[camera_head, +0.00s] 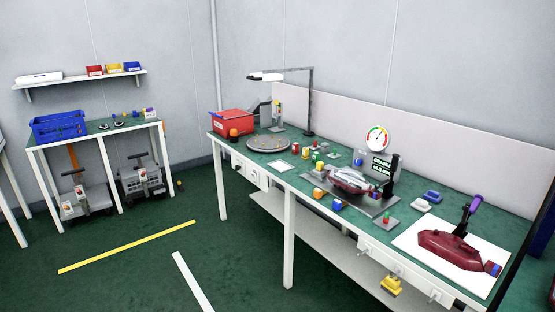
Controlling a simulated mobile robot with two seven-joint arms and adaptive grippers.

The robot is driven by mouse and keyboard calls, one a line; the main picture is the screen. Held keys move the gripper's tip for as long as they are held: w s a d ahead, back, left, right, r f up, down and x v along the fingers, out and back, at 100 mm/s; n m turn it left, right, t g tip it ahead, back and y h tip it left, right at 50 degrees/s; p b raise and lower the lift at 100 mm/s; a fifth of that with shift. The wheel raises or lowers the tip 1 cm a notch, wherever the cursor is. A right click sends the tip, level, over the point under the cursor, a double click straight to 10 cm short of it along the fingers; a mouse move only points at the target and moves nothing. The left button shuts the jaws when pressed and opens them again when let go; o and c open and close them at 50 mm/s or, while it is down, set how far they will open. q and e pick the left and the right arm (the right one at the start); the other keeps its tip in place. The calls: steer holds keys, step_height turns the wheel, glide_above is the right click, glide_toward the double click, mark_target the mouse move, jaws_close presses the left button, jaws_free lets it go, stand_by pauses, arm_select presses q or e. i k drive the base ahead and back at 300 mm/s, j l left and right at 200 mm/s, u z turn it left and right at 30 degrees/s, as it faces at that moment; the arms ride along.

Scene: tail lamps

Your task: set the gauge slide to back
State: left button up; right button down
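A round white dial gauge (377,138) with coloured sectors stands at the back of the long green workbench (262,180). In front of it is a dark display (381,166) with light marks, next to a black upright post (393,176). A grey fixture plate (383,208) lies before them and carries a dark red and silver lamp (348,181). The gauge slide is too small to pick out for certain, and its setting cannot be read. Neither of my grippers shows in the head view.
A red bin (233,122), a round grey turntable (268,144) and a desk lamp (310,100) stand at the bench's left end. A white board (412,240) with a red lamp (450,250) lies at the right. Green floor (130,285) is open in front.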

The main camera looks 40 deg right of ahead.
mark_target(320, 171)
steer(key=i+z, duration=0.15)
steer(key=i, duration=0.4)
steer(key=i+j+z, duration=0.2)
steer(key=i, duration=0.35)
steer(key=i+j+z, duration=0.15)
steer(key=i, duration=0.4)
